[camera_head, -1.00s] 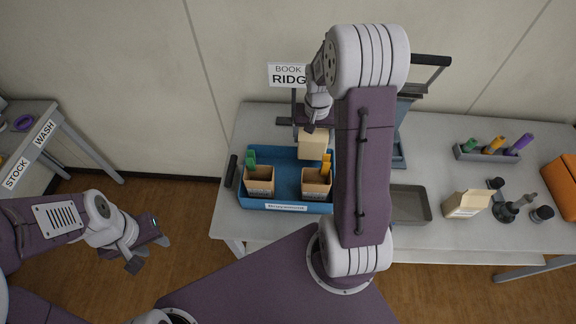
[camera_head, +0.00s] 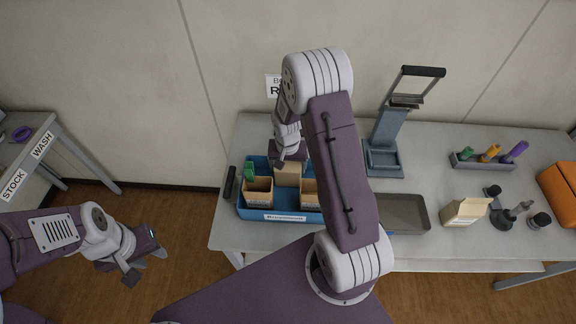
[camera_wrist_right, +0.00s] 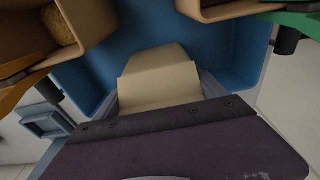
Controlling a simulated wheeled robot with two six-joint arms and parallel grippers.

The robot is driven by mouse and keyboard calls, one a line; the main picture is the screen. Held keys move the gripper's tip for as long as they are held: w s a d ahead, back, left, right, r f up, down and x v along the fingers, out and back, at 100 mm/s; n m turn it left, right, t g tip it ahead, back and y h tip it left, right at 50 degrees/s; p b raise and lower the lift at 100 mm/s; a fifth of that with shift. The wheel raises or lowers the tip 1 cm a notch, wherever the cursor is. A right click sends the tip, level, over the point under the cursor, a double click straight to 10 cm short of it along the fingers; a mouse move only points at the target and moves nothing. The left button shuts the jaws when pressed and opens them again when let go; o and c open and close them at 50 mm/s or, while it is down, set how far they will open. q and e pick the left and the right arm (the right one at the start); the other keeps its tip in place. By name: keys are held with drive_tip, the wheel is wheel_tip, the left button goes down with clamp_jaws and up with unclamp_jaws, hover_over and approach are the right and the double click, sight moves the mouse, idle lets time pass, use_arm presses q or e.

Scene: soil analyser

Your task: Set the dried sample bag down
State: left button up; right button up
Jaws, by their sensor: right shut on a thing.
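The dried sample bag (camera_head: 288,173) is a pale tan paper bag between the two open bags in the blue tray (camera_head: 313,217). My right gripper (camera_head: 289,158) is shut on it from above. In the right wrist view the bag (camera_wrist_right: 160,85) extends from my right gripper (camera_wrist_right: 160,112) against the tray's blue inside; I cannot tell whether it touches the floor. My left gripper (camera_head: 145,268) is off the table at the left, its fingers apart and empty.
Open bags stand in the tray at left (camera_head: 258,192) and right (camera_head: 309,194), the left one with a green marker (camera_head: 249,171).

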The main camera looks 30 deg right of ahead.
drive_tip(key=shift+f, duration=0.15)
drive_tip(key=o, duration=1.9)
drive_tip(key=shift+o, duration=0.2)
drive_tip(key=r, duration=0.4)
drive_tip(key=s+r, duration=0.1)
drive_tip(key=r, duration=0.3)
drive_tip(key=a+r, duration=0.1)
drive_tip(key=r, duration=0.3)
drive_tip(key=shift+s+r, duration=0.15)
drive_tip(key=s+a+n+y, duration=0.1)
drive_tip(key=s+a+n, duration=0.5)
drive_tip(key=s, duration=0.6)
drive_tip(key=shift+s+a+f, duration=0.25)
drive_tip(key=shift+a+f, duration=0.2)
drive_tip(key=shift+a, duration=0.15)
